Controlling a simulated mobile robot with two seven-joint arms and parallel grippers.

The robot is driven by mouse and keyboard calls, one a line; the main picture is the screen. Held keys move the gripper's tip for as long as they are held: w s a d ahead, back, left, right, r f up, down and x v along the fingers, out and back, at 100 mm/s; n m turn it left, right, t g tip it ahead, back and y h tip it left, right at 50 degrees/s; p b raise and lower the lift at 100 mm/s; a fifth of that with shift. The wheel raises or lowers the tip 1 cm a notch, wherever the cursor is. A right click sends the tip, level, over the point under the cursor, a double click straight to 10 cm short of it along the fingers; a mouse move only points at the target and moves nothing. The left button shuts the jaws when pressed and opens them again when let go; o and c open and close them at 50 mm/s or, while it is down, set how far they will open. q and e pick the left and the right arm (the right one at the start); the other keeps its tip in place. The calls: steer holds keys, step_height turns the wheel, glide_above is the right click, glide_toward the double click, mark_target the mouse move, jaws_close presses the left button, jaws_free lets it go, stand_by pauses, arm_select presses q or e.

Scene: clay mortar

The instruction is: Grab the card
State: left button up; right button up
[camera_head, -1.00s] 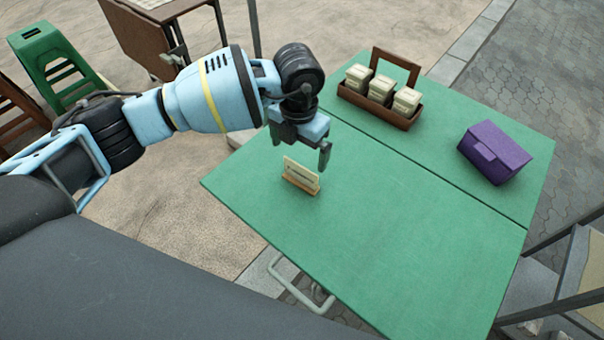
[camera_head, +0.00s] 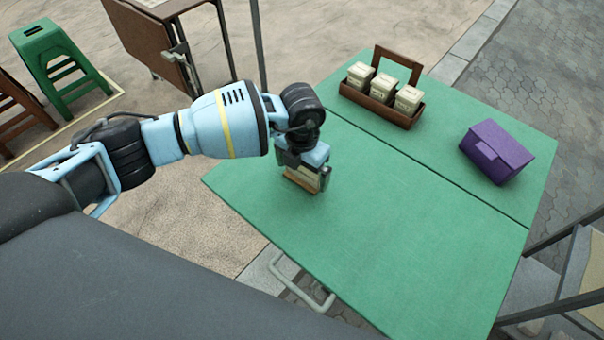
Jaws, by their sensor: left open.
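The card (camera_head: 306,176) stands in a small wooden holder (camera_head: 299,185) near the left edge of the green table. My left gripper (camera_head: 305,178) is open and lowered over the card from above, with its fingers down at the card's sides. The gripper hides most of the card. I cannot tell whether the fingers touch it. My right gripper is not in view.
A brown wooden caddy (camera_head: 381,105) with 3 cream boxes (camera_head: 383,87) stands at the table's far side. A purple box (camera_head: 496,152) sits at the right. The table's front and middle (camera_head: 390,220) are clear. A green stool (camera_head: 62,68) stands on the ground at the far left.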

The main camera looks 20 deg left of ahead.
arm_select(q)
steer(key=shift+c, duration=0.3)
steer(key=c, duration=0.7)
steer(key=shift+c, duration=0.2)
steer(key=shift+r, duration=0.2)
steer(key=shift+r, duration=0.6)
step_height(320, 180, up, 2)
steer(key=shift+r, duration=0.2)
steer(key=s+d, duration=0.2)
steer(key=d, duration=0.2)
steer(key=s+d, duration=0.2)
steer(key=d, duration=0.3)
steer(key=s+d+r, duration=0.1)
steer(key=s+d, duration=0.1)
steer(key=d, duration=0.3)
steer(key=shift+s+d+r+b, duration=0.1)
steer(key=shift+s+d+b, duration=0.15)
steer(key=shift+s+b, duration=0.15)
